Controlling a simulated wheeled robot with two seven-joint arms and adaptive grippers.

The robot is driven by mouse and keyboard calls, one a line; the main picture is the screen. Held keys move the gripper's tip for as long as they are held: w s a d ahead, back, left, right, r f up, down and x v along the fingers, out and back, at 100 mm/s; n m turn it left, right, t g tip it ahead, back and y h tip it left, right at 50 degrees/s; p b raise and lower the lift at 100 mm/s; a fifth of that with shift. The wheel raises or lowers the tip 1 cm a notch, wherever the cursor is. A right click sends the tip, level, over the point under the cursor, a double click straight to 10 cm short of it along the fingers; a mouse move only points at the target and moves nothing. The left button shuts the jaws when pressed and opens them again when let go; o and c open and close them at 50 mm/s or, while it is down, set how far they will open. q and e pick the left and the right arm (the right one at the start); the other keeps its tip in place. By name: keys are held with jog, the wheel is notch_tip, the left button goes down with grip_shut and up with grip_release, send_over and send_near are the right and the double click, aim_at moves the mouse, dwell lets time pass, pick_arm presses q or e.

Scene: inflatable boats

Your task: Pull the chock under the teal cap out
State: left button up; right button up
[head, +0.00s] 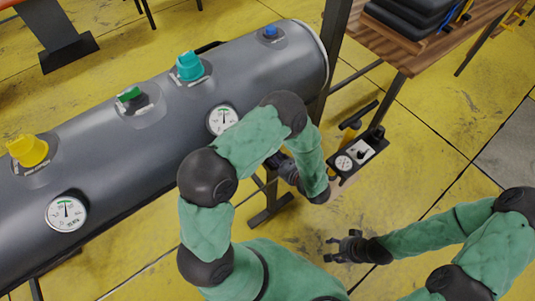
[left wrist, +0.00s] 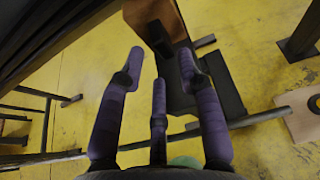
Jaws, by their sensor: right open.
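The teal cap (head: 190,66) sits on top of the grey tube (head: 95,135) in the head view. The tube hides the space under that cap, and I cannot make out a chock there. My left gripper (head: 284,170) is low beside the tube's near side, partly hidden by my own arm. In the left wrist view its three purple fingers (left wrist: 160,66) are spread and hold nothing. Ahead of them is a brown and black piece (left wrist: 176,22) that I cannot identify for sure. My right gripper (head: 345,247) is open and empty, over the floor to the right.
The tube also carries a yellow cap (head: 28,150), a green cap (head: 129,94), a blue cap (head: 270,32) and gauges. A gauge box (head: 357,153) stands right of my left gripper. A wooden table (head: 425,45) is at the top right. Dark support bars (left wrist: 45,120) cross the left wrist view.

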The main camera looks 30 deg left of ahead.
pick_arm(q)
jog(key=shift+b+x, duration=0.65)
jog(key=shift+x, duration=1.6)
grip_shut()
